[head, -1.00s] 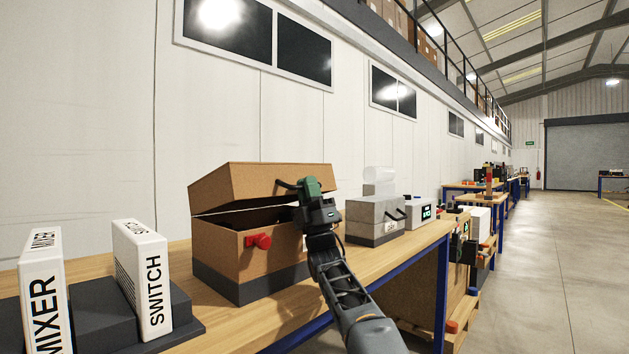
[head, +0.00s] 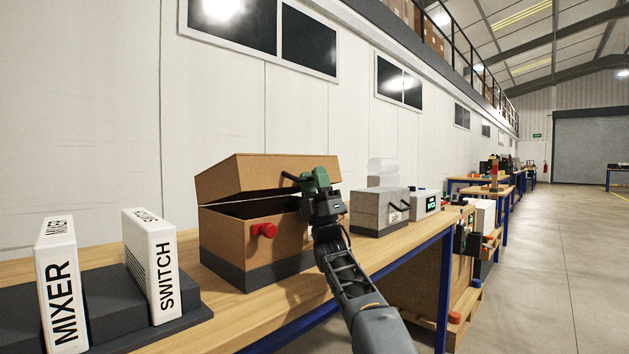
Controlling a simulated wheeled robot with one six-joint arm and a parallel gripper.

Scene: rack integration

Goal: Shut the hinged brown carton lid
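The brown carton (head: 285,239) stands on the wooden bench, with a dark grey lower band and a red knob (head: 264,230) on its front. Its hinged lid (head: 245,178) is tilted partly open, with a narrow dark gap below its edge. My gripper (head: 301,181), with green fingers, is at the lid's right front edge, at lid height. It appears to touch or nearly touch the lid. Whether the fingers are open or shut is not clear. My arm hides the carton's right front corner.
White MIXER (head: 62,285) and SWITCH (head: 152,267) units stand upright on a dark base at the left. A grey box (head: 378,210) with a dark handle and a white device (head: 424,204) stand right of the carton. The bench front (head: 290,300) is clear.

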